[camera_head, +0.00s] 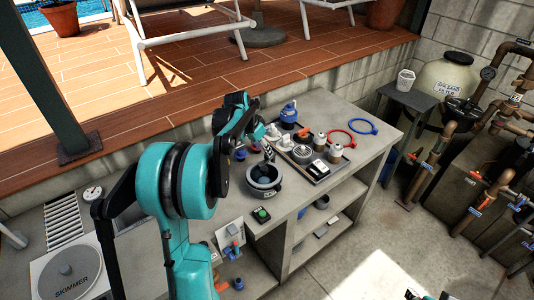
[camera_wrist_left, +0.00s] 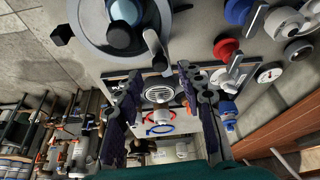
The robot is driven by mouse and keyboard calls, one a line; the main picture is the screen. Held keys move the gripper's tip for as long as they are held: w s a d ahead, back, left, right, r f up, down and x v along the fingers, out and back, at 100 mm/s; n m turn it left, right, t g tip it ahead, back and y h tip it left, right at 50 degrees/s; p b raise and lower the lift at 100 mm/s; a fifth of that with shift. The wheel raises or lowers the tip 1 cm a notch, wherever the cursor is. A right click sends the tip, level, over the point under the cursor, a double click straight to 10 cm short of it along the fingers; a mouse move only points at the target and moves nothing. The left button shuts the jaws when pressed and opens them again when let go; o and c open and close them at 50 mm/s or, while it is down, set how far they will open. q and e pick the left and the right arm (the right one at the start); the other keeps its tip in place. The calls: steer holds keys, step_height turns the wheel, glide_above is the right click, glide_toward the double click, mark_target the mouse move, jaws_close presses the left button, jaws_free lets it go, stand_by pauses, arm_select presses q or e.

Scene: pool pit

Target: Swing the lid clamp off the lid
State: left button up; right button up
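The round grey pot (camera_head: 262,189) stands on the bench, with its lid (camera_head: 264,174) on top. A dark lever, apparently the lid clamp (camera_head: 269,153), stands up at its far edge. In the left wrist view the pot's lid (camera_wrist_left: 92,22) fills the top, with a blue-grey round knob in the middle. The clamp's grey arm (camera_wrist_left: 155,45) projects from the lid's edge towards my fingers. My left gripper (camera_wrist_left: 162,98) is open, its two dark fingers wide apart with nothing gripped. In the head view my teal arm partly hides that gripper (camera_head: 246,128).
A dark tray (camera_head: 318,178) with small parts lies right of the pot. A blue-topped jar (camera_head: 289,112), a red ring (camera_head: 340,138) and a blue ring (camera_head: 363,127) lie behind. A green-button box (camera_head: 261,214) sits at the front. A skimmer lid (camera_head: 70,275) is at left.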

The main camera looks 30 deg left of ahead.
arm_select(q)
steer(key=shift+b+x, duration=0.3)
steer(key=shift+x, duration=1.4)
steer(key=shift+r, duration=0.1)
jaws_close()
